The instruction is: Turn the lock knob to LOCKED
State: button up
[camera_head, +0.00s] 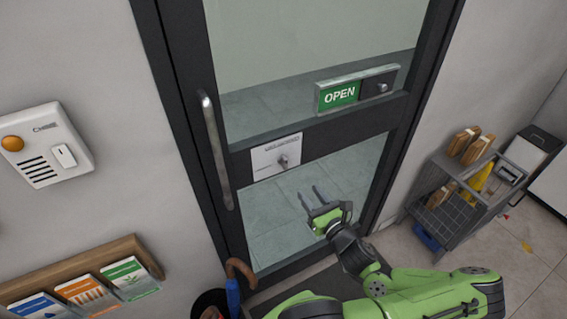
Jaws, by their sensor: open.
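The lock knob (283,161) is a small metal knob on a white plate (268,163), fixed to the dark middle rail of the glass door. The plate carries print too small to read. My gripper (309,197) is below and slightly right of the knob, in front of the lower glass. Its two dark fingers are spread apart, with nothing between them. The fingers show clear of the knob and plate. Which way the knob is turned cannot be told.
A vertical metal handle (216,150) is left of the plate. A green OPEN sign (339,95) with a small knob (382,87) is above right. A chime box (45,145) and leaflet rack (84,270) are left. An umbrella (234,290) stands below; a wire cart (458,200) is right.

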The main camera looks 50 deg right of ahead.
aim_at(287, 164)
jog(key=p+x, duration=0.1)
jog(key=x, duration=1.2)
jog(key=shift+w+f, duration=0.15)
jog(key=shift+w, duration=0.25)
jog(key=shift+c, duration=0.3)
grip_shut()
